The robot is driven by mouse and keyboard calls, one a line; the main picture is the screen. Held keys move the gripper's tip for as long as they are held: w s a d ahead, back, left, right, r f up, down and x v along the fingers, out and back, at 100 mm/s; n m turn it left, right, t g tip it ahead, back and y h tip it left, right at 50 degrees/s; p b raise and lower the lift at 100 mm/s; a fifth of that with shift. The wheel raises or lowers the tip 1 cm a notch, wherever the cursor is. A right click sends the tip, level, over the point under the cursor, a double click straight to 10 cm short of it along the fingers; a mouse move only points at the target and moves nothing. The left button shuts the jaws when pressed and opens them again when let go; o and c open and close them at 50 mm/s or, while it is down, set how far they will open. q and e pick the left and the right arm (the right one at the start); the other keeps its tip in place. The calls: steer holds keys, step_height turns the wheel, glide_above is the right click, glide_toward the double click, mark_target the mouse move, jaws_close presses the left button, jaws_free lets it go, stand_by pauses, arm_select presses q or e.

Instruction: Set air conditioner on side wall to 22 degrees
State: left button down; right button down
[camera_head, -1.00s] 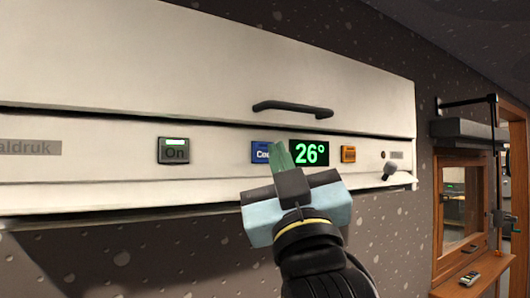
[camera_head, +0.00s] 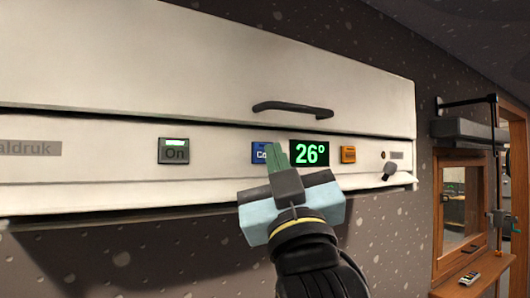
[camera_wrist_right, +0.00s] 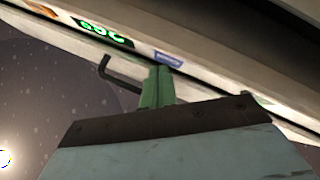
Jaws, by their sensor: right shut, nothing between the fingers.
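The white air conditioner (camera_head: 220,85) hangs on the side wall. Its green display (camera_head: 309,153) reads 26°. A blue button (camera_head: 259,151), its label partly hidden by my gripper, is just left of the display, and an orange button (camera_head: 348,155) is just right of it. My right gripper (camera_head: 277,157) is shut and empty, its green fingertips over the right part of the blue button in the head view. In the right wrist view the green fingers (camera_wrist_right: 158,84) point up toward the panel near the blue button (camera_wrist_right: 167,58); I cannot tell whether they touch. My left gripper is not in view.
A dark handle (camera_head: 292,108) sticks out above the display, and a small lever (camera_head: 388,171) juts out at the right end. A wooden-framed window (camera_head: 460,205) is at the far right.

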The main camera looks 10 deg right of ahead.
steer(key=shift+w+a, duration=0.15)
steer(key=shift+w, duration=0.15)
stand_by(0.6)
steer(key=shift+s, duration=0.2)
steer(key=shift+s+d, duration=0.25)
steer(key=shift+s, duration=0.25)
steer(key=shift+s, duration=0.1)
steer(key=s, duration=0.1)
steer(key=s+d+p, duration=0.1)
steer(key=s, duration=0.2)
steer(key=shift+s+d, duration=0.25)
steer(key=shift+d, duration=0.1)
steer(key=shift+w+f, duration=0.1)
stand_by(2.4)
